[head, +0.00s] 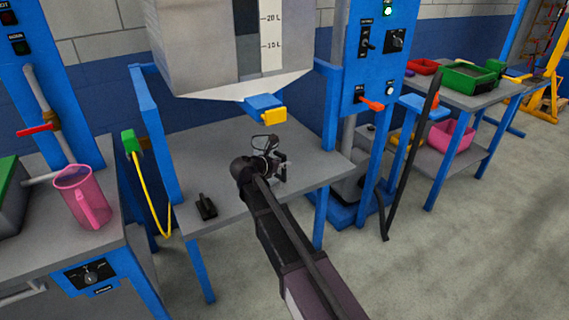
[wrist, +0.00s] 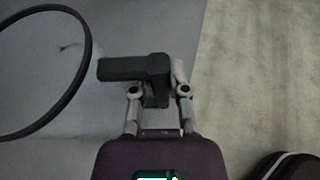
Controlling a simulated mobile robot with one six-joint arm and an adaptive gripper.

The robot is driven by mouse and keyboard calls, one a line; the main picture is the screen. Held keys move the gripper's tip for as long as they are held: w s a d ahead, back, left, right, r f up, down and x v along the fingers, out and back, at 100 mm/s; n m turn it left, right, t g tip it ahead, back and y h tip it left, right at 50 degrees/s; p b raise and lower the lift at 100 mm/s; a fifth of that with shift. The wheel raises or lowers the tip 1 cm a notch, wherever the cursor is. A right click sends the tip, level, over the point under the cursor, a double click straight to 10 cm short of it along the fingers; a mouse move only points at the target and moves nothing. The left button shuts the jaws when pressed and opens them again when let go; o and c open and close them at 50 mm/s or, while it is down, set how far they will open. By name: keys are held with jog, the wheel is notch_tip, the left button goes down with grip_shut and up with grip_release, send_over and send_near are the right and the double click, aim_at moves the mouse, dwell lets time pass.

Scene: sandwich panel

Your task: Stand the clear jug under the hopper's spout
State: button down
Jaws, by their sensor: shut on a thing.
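The clear jug is see-through, so mostly its black rim (wrist: 88,48) and black handle (wrist: 132,68) show in the wrist view. In the head view a small dark outline (head: 265,142) at the gripper's far side appears to be the jug. My gripper (head: 275,165) is shut on the handle; its fingers (wrist: 158,92) close around it in the wrist view. The hopper (head: 200,55) has a blue and yellow spout (head: 266,110), which appears above the jug in the picture. I cannot tell whether the jug is directly beneath it or touches the table.
The grey table (head: 190,165) under the hopper holds a small black object (head: 206,207) at its front left. A pink jug (head: 80,198) stands on the left bench. A blue control post (head: 375,75) rises to the right. A yellow hose (head: 148,195) hangs at the left.

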jog(key=c, duration=0.6)
grip_release()
jog(key=shift+c, duration=0.2)
jog(key=shift+r, duration=0.1)
jog(key=p+v, duration=0.5)
jog(key=v, duration=0.7)
jog(key=shift+r, duration=0.1)
